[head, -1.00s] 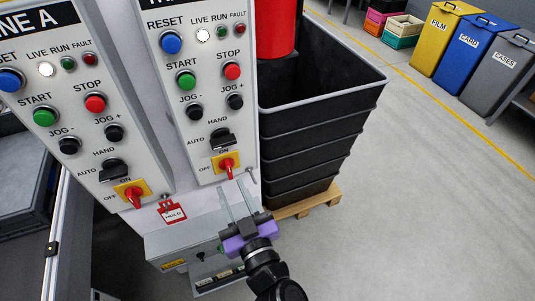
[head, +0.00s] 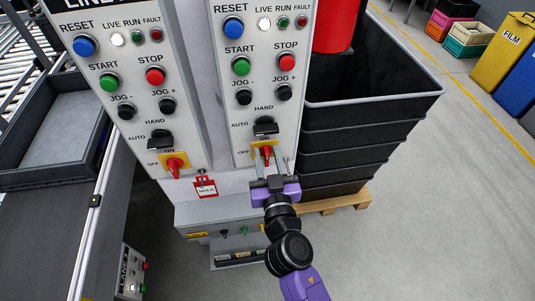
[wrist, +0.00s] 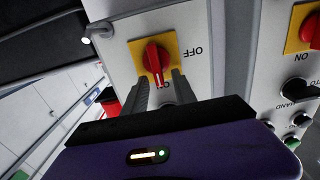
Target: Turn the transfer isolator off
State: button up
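The transfer isolator (head: 267,153) is a red rotary handle on a yellow plate, low on the right-hand grey panel. Its handle points towards ON, with OFF to the side; the wrist view shows the red handle (wrist: 157,60) with its pale mark towards the partly hidden ON label. My gripper (head: 273,164) is at the lower end of this panel. In the wrist view its two fingers (wrist: 160,80) are apart, one to each side of the handle's lower end. I cannot tell whether they touch it.
The left panel, marked LINE, has a similar red isolator (head: 174,165) close by. A red HOLD tag (head: 205,189) hangs between the panels above a grey box (head: 220,213). Black stacked crates (head: 360,150) stand on a pallet to the right. Floor at right is clear.

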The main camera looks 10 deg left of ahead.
grip_shut()
